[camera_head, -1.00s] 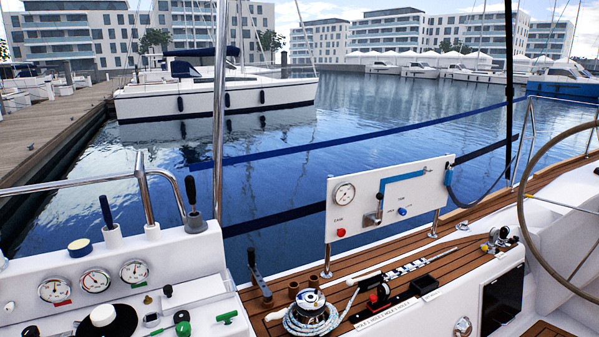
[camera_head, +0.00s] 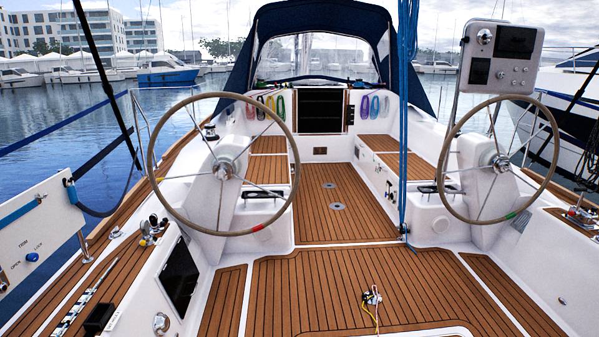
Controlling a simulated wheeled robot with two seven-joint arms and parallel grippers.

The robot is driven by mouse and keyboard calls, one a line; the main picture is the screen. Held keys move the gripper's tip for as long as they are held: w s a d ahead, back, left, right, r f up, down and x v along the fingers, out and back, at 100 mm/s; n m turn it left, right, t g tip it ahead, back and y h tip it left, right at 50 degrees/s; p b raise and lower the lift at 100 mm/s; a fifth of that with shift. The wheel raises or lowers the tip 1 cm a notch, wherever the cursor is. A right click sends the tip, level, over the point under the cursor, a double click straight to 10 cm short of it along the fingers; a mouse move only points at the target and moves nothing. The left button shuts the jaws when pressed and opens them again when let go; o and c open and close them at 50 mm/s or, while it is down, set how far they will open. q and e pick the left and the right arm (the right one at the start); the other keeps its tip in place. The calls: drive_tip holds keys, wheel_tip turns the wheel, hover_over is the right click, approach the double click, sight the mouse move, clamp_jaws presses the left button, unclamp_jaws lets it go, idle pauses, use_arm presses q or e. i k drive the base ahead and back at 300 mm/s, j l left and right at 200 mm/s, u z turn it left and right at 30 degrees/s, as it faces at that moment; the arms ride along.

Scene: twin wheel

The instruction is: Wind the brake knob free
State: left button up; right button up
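Two large steering wheels stand on white pedestals in the cockpit. A metal hub (camera_head: 223,168) sits at the middle of the left wheel, and another hub (camera_head: 501,163) at the middle of the right wheel. The brake knob cannot be told apart from the hubs at this size. Neither of my grippers is in view.
Teak cockpit floor (camera_head: 325,205) lies open between the wheels. A vertical blue rope (camera_head: 405,110) hangs left of the right wheel. A small fitting with a yellow line (camera_head: 372,298) lies on the near floor. A white panel (camera_head: 38,235) stands at the left edge.

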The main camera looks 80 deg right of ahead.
sight(222, 172)
drive_tip(key=z, duration=2.15)
drive_tip(key=i+l, duration=0.15)
drive_tip(key=i, duration=0.5)
drive_tip(key=i+l, duration=0.1)
drive_tip(key=i, duration=0.6)
drive_tip(key=i+l+u, duration=0.1)
drive_tip(key=i, duration=0.55)
